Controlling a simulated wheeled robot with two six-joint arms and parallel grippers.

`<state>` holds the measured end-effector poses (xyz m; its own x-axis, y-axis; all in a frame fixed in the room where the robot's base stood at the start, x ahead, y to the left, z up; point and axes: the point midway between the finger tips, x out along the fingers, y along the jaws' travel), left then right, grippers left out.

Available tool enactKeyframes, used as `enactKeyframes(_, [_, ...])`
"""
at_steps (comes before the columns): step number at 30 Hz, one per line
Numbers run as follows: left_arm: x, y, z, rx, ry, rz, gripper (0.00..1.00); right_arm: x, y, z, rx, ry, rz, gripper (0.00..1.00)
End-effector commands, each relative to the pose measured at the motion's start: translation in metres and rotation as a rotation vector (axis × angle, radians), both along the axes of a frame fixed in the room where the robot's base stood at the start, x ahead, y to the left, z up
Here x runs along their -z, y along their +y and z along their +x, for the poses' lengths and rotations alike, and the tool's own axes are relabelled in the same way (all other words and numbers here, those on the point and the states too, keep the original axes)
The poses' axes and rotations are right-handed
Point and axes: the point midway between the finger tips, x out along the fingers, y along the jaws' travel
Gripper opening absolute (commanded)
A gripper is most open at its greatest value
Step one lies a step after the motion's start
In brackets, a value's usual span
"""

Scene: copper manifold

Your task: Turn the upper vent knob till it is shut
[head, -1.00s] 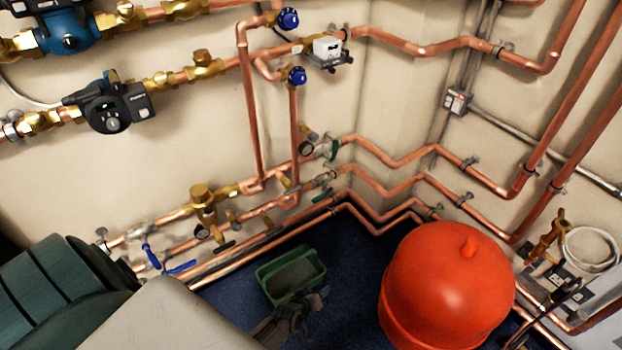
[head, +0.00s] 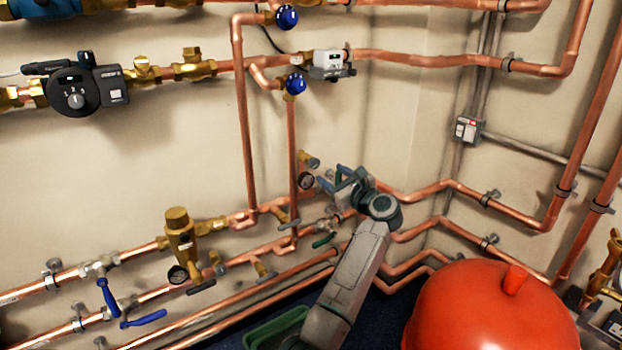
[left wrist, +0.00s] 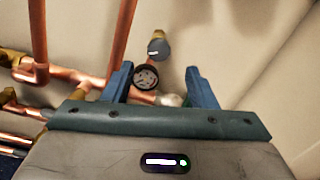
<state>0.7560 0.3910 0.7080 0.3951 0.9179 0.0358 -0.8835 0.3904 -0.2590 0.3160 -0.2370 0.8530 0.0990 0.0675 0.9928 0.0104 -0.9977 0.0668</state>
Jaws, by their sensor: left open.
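A small grey-blue round knob (head: 313,163) on a brass fitting, which looks like the upper vent knob, sits on the wall above a dark round gauge (head: 306,181). My left gripper (head: 334,178) is open just to the right of and slightly below it in the head view, its two blue fingers apart. In the left wrist view the knob (left wrist: 158,47) shows beyond the fingertips of my left gripper (left wrist: 160,70), between them and a little above, with nothing held. The gauge (left wrist: 146,77) shows below it near the left finger. My right gripper is not seen.
Copper pipes (head: 250,130) run along the wall close to the knob on the left. Two blue caps (head: 295,83) sit higher up. A red tank (head: 490,310) stands at the lower right, and a green bin (head: 275,328) is on the floor. The wall above the gripper is clear.

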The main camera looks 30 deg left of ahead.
Motion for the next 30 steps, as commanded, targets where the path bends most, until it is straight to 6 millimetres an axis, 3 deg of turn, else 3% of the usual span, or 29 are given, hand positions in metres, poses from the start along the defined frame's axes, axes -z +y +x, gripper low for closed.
enactKeyframes(3, [-0.002, 0.002, 0.000, -0.012, -0.046, -0.056, 0.52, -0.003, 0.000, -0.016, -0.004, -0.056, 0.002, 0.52])
enactKeyframes(8, [-0.003, 0.017, 0.006, -0.015, -0.051, -0.061, 0.52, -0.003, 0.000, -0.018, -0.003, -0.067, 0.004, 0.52])
enactKeyframes(21, [-0.003, 0.087, 0.035, -0.014, -0.047, -0.058, 0.52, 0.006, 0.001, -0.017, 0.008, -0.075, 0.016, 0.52])
enactKeyframes(30, [-0.003, 0.100, 0.041, -0.012, -0.047, -0.058, 0.52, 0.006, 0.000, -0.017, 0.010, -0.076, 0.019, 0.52])
